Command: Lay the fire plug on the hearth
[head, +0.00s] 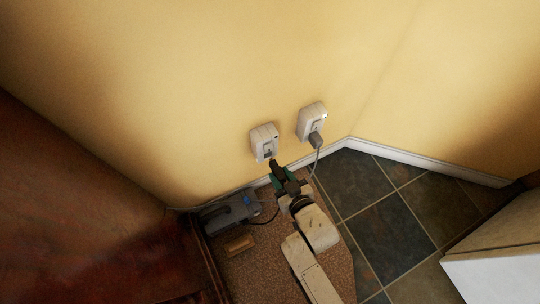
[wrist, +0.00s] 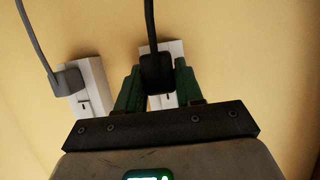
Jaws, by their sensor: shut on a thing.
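My gripper (head: 275,168) is at the left wall socket (head: 264,143), its green fingers pointing at the wall. In the wrist view, my gripper (wrist: 158,88) is shut on a black plug (wrist: 157,72) with a black cord, in front of that white socket (wrist: 163,48). I cannot tell whether the plug is still in the socket or just clear of it. A grey plug (head: 316,141) sits in the right socket (head: 311,117); it also shows in the wrist view (wrist: 68,80). The dark slate tiles (head: 388,235), which look like the hearth, lie right of the carpet.
A grey device (head: 230,211) with cords lies on the brown carpet (head: 285,262) by the wall. A small brown block (head: 239,244) lies near it. A white-topped unit (head: 500,265) stands at the lower right. Dark red furniture (head: 90,200) is on the left. The tiles look clear.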

